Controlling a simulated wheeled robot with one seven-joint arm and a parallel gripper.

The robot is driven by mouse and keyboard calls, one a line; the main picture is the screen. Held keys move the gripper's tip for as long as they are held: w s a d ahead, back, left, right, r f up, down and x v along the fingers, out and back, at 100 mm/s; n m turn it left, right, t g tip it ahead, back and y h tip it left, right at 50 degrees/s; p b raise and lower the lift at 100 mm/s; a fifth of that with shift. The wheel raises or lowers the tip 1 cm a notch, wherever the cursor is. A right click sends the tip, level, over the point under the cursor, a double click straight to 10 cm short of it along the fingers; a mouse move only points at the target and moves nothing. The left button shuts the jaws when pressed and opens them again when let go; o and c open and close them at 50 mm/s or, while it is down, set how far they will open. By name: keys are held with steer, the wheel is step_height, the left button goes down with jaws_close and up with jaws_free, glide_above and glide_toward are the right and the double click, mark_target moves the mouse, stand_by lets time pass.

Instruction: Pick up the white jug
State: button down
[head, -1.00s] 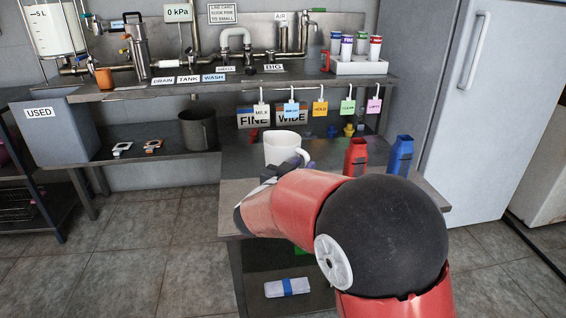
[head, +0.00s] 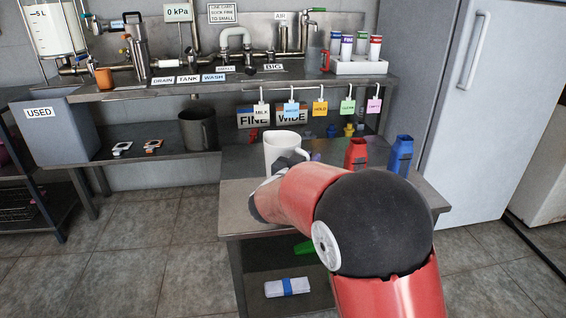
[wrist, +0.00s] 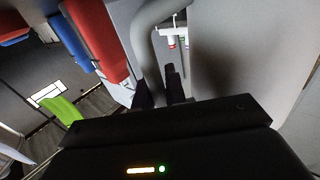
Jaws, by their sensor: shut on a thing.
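The white jug (head: 281,150) is upright at the front table, in the middle of the head view. My gripper (wrist: 160,88) is shut on the jug's handle. In the wrist view the jug's wall (wrist: 235,60) fills the right side, with its curved handle (wrist: 145,35) running down between my fingers. My arm hides the lower right of the jug in the head view, so I cannot tell whether its base touches the table.
A red bottle (head: 356,156) and a blue bottle (head: 401,156) stand right of the jug. Coloured tags (head: 320,107) hang from the shelf behind it. A dark metal pot (head: 198,128) stands on the lower shelf at left. The table's front left (head: 236,205) is bare.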

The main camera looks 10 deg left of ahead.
steer(key=shift+r, duration=0.3)
